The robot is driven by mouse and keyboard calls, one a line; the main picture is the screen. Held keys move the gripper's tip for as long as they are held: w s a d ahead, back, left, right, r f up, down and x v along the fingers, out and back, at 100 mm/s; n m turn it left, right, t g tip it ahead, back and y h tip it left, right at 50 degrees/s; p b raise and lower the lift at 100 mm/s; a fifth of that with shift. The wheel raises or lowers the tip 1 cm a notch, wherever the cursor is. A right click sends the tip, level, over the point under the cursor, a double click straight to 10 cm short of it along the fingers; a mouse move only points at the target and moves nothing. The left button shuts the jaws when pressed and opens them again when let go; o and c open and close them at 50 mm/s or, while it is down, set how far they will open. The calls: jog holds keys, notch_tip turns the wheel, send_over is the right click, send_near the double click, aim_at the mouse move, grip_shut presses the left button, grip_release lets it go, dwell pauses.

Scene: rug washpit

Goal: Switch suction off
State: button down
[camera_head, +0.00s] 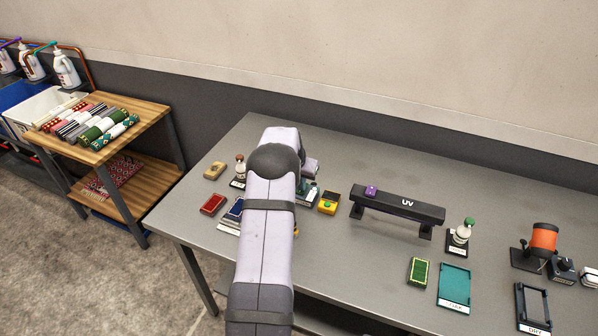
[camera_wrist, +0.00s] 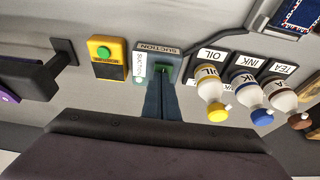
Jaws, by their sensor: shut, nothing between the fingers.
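The suction switch box (camera_wrist: 173,61) is in the upper middle of the wrist view, a small grey-green box with a "SUCTION" label. A green part shows in its front, right at my fingertips; its on or off position is unclear. A white tag stands beside the box. My gripper (camera_wrist: 162,80) is shut and empty, its fingers pointing at the green part; I cannot tell whether they touch. In the head view the box (camera_head: 311,197) is partly hidden behind my arm, and my gripper is hidden.
A yellow box with a green button (camera_wrist: 105,52) stands left of the switch in the wrist view. Bottles labelled oil (camera_wrist: 209,85), ink (camera_wrist: 246,88) and tea (camera_wrist: 283,98) stand close on the right. In the head view a black UV lamp bar (camera_head: 400,204) spans the table farther right.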

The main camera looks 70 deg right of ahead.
jog(key=r+p, duration=0.2)
jog(key=r, duration=0.2)
jog(key=shift+a+r, duration=0.15)
jog(key=shift+a, duration=0.05)
jog(key=shift+a+r+b, duration=0.15)
jog(key=shift+r+b, duration=0.1)
jog(key=shift+b, duration=0.3)
jog(key=b+v, duration=0.3)
jog(key=v, duration=0.6)
jog(key=shift+s+d+r+b, duration=0.15)
jog(key=shift+d+b, duration=0.45)
jog(key=shift+b, duration=0.4)
